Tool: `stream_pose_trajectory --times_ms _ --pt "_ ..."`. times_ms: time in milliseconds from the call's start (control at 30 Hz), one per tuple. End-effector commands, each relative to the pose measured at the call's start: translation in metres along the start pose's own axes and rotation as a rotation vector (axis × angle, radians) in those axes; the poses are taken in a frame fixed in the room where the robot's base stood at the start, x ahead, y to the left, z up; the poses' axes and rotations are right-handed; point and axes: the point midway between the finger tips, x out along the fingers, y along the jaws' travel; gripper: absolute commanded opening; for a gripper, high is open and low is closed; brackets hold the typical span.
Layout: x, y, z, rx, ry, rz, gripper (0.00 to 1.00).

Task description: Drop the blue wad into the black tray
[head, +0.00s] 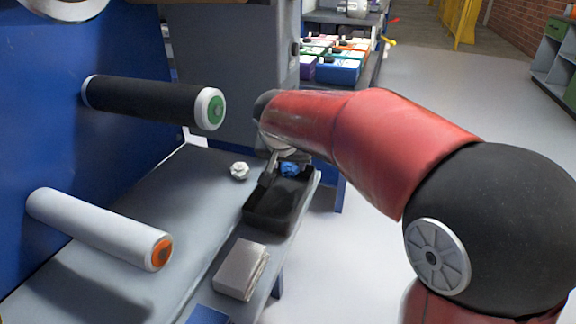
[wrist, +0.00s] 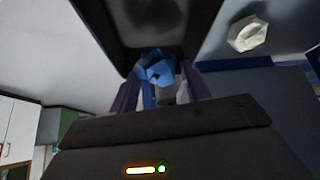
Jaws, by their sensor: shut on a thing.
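The blue wad (head: 289,169) is small and crumpled, and it is held between my gripper's fingers (head: 279,168). It also shows in the wrist view (wrist: 155,67) between the two fingers (wrist: 158,92). My gripper is shut on it. The black tray (head: 262,222) sits on the grey bench beneath and just in front of my gripper. In the head view the wad appears over the tray's far end. In the wrist view the tray (wrist: 112,28) fills the top middle behind the wad. I cannot tell the exact height of the wad above the tray.
A white wad (head: 239,171) lies on the bench left of the tray. A pale box (head: 241,270) stands in front of it. A black roller (head: 150,100) and a white roller (head: 100,229) stick out from the blue machine at left. Coloured boxes (head: 337,66) stand behind.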

Motion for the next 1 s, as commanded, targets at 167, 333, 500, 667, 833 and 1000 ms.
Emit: stream_pose_trajectory --times_ms 167,333,500,667,833,1000 --pt "0.005 0.0 0.003 0.0 0.002 -0.001 0.26" --pt "0.007 0.0 0.004 0.001 0.001 -0.001 0.26" --pt "0.011 0.0 0.007 0.001 0.001 -0.001 0.26" --pt "0.015 0.0 0.009 0.001 0.001 0.0 0.26" --pt "0.015 0.0 0.01 0.001 0.001 0.0 0.26" --pt "0.015 0.0 0.01 0.001 0.001 0.0 0.56"
